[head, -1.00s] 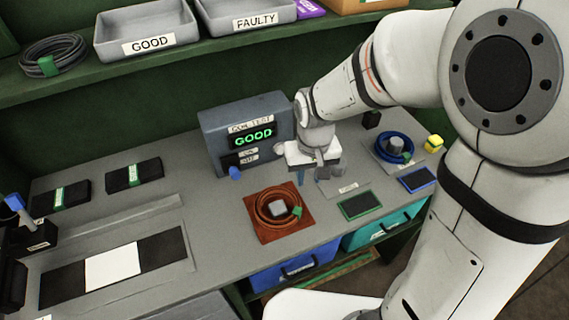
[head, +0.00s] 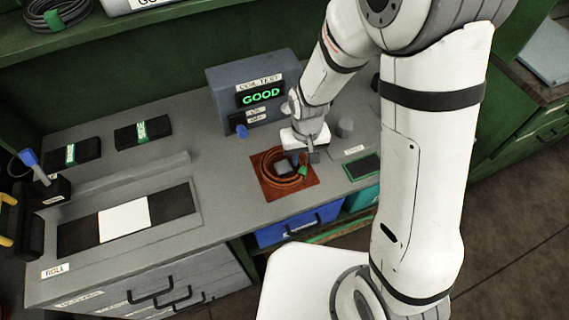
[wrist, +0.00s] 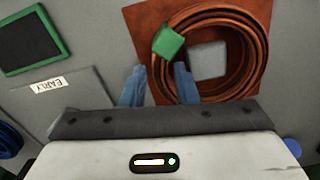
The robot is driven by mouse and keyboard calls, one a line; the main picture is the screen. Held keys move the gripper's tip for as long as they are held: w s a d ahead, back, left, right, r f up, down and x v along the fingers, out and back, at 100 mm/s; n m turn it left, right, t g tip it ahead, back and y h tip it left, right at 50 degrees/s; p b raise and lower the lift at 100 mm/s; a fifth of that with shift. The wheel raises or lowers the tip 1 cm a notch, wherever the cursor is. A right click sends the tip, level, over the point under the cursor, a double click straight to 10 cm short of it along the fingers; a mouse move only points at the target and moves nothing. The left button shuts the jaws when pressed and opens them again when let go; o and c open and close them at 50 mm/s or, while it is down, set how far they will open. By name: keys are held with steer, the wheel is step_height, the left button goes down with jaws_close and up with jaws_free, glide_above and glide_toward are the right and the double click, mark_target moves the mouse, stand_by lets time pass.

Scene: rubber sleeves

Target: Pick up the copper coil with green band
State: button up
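The copper coil (head: 265,163) lies on a square red-brown mat (head: 270,190) on the grey bench. Its green band (head: 303,171) is on the right side in the head view. In the wrist view the coil (wrist: 254,40) is at the upper right, around a grey block, with the green band (wrist: 168,42) at its upper left. My gripper (head: 306,162) is over the coil's right side near the band. In the wrist view my gripper (wrist: 160,74) is open, its blue-grey fingers on either side of the coil's near-left rim. I cannot tell how far down the fingertips reach.
The tester (head: 246,95) showing GOOD stands behind the coil. A blue bin (head: 300,229) is below the bench edge. A black and white roll strip (head: 125,218) lies left.

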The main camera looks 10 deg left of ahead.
steer(key=shift+c, duration=0.5)
jaws_close()
steer(key=shift+r, duration=0.15)
